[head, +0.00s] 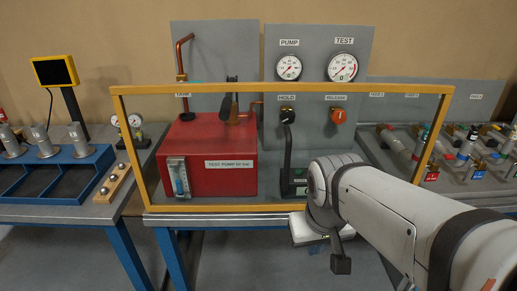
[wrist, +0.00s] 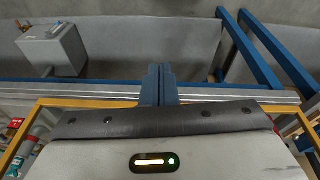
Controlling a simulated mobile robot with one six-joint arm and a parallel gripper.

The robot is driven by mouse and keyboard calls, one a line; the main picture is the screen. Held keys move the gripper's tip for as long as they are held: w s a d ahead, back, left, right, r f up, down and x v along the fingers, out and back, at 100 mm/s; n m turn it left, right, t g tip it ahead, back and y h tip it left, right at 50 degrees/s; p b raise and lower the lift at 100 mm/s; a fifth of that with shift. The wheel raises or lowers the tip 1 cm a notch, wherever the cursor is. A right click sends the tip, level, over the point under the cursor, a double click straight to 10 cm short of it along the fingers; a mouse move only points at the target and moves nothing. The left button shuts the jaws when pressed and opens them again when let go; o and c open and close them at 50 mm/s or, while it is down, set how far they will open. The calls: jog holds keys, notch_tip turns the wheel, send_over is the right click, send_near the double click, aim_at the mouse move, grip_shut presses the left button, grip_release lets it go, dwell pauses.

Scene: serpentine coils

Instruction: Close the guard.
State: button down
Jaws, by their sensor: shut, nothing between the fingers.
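The guard (head: 215,88) is a yellow frame around a see-through panel. It stands in front of the red test pump (head: 208,163) and the grey gauge panel, its lower bar along the bench front. It looks roughly upright; I cannot tell whether it is fully shut. In the wrist view its yellow bar (wrist: 92,102) runs along the bench edge. My gripper (wrist: 159,70) is shut and empty, its fingers overlapping the blue bench edge in that view. In the head view my white arm covers the guard's lower right part, and the fingertips cannot be made out.
A blue tray (head: 93,178) is on the left bench, and pipe fittings (head: 468,147) are on the right. A grey box (wrist: 52,50) shows in the wrist view.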

jog(key=w+a+r+t+h+b, duration=0.3)
jog(key=w+a+r+h, duration=0.2)
jog(key=w+a+r, duration=0.85)
send_near(275, 170)
notch_tip(275, 170, down, 2)
jog(key=s, duration=0.2)
jog(key=shift+w+d+f+p, duration=0.1)
jog(key=shift+d+f+p, duration=0.15)
jog(key=shift+d, duration=0.6)
jog(key=shift+w+d+f+p, duration=0.1)
jog(key=shift+d+f+p, duration=0.15)
jog(key=shift+d, duration=0.6)
